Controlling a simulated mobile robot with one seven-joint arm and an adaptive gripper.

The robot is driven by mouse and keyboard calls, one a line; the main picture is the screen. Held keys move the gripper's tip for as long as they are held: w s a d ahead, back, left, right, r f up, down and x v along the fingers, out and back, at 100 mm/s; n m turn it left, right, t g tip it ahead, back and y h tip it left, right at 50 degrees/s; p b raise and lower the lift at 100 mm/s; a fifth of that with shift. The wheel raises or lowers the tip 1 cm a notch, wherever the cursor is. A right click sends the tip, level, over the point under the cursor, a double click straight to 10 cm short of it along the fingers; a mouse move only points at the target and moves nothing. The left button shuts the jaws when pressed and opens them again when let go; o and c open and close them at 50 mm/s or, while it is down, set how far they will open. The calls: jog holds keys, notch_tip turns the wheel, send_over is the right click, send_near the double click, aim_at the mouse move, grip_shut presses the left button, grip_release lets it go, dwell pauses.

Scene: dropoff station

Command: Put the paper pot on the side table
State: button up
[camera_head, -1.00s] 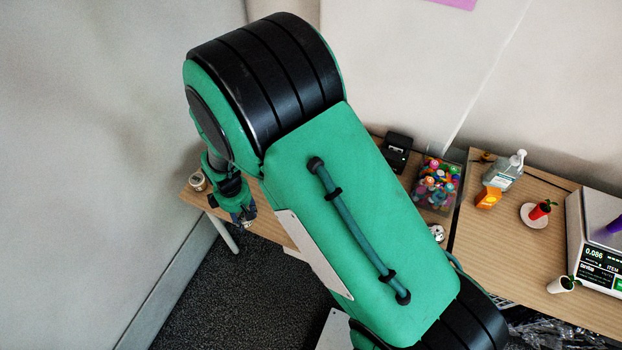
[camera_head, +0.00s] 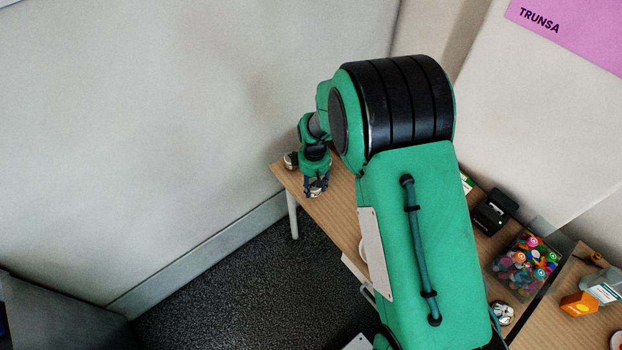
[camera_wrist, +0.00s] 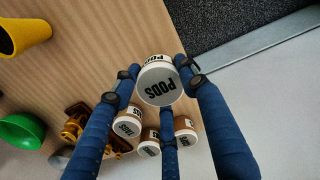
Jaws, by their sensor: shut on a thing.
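The paper pot (camera_wrist: 158,82) appears to be the white, round pot with a grey top lettered PODS. In the wrist view, the blue fingers of my gripper (camera_head: 316,187) close around it from several sides. In the head view, my gripper points down over the far left end of a wooden table (camera_head: 338,208), which seems to be the side table. The pot is small and partly hidden by the fingers there. Whether its base touches the tabletop I cannot tell.
Several similar lidded pots (camera_wrist: 128,122) stand close by. A yellow cup (camera_wrist: 24,37), a green cup (camera_wrist: 22,132) and a brown item (camera_wrist: 76,118) are also near. A bin of colourful items (camera_head: 523,263) and a black device (camera_head: 494,211) stand right. Carpet (camera_head: 240,270) lies beyond the table edge.

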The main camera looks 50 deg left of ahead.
jog(key=shift+w+a+f, duration=0.1)
jog(key=shift+w+a, duration=0.35)
jog(key=shift+a, duration=0.4)
jog(key=shift+w+a+f, duration=0.1)
jog(key=shift+w+a, duration=0.4)
jog(key=shift+a, duration=0.4)
jog(key=shift+w+a+f, duration=0.1)
jog(key=shift+w+a, duration=0.35)
jog(key=shift+a, duration=0.4)
jog(key=shift+f+b, duration=0.6)
jog(key=shift+f, duration=1.1)
jog(key=shift+f, duration=0.2)
jog(key=o, duration=1.2)
jog(key=shift+r, duration=0.15)
notch_tip(320, 180, up, 12)
jog(key=p, duration=0.1)
jog(key=shift+p, duration=0.4)
